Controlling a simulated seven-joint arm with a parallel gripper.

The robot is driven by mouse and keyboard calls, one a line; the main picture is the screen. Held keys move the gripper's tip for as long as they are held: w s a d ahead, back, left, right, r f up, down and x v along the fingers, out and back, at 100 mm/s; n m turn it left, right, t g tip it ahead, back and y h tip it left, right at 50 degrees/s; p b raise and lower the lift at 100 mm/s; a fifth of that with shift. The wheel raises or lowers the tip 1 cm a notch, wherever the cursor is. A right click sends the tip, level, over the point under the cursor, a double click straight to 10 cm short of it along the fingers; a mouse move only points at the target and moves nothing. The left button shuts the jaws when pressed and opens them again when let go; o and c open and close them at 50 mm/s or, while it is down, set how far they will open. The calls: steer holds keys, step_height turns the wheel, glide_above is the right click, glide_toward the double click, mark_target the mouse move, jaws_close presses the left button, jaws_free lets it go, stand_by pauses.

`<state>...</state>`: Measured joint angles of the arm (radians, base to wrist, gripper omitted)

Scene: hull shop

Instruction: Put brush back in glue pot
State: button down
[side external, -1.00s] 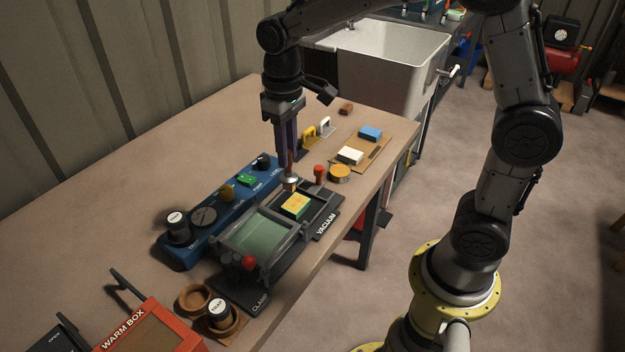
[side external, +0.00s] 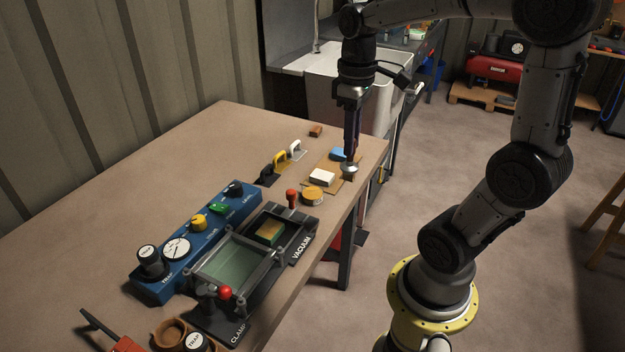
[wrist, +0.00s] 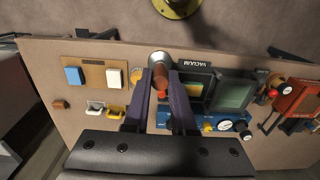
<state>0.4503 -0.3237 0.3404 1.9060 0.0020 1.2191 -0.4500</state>
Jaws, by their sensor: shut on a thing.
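My gripper (side external: 350,158) is shut on a brown-handled tool with a wide, round silver end. In the wrist view the brown handle (wrist: 161,77) sits between my two fingertips, with the silver end (wrist: 159,60) beyond them. In the side view the silver end (side external: 348,171) points down near the right edge of the wooden board; I cannot tell whether it touches. No bristles show, so I cannot confirm it as the brush. I cannot tell which thing is the glue pot.
The board (side external: 333,168) holds a white block (side external: 322,177) and a blue block (side external: 339,154). The far left of the bench (side external: 190,150) is clear.

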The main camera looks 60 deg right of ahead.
steer(key=w+d+f, duration=0.5)
steer(key=w+f, duration=0.6)
steer(key=f, duration=0.1)
steer(key=shift+w+d+f, duration=0.2)
steer(key=shift+w+f, duration=0.05)
steer(key=shift+f, duration=0.1)
steer(key=c, duration=0.7)
jaws_free()
steer(key=shift+c, duration=0.2)
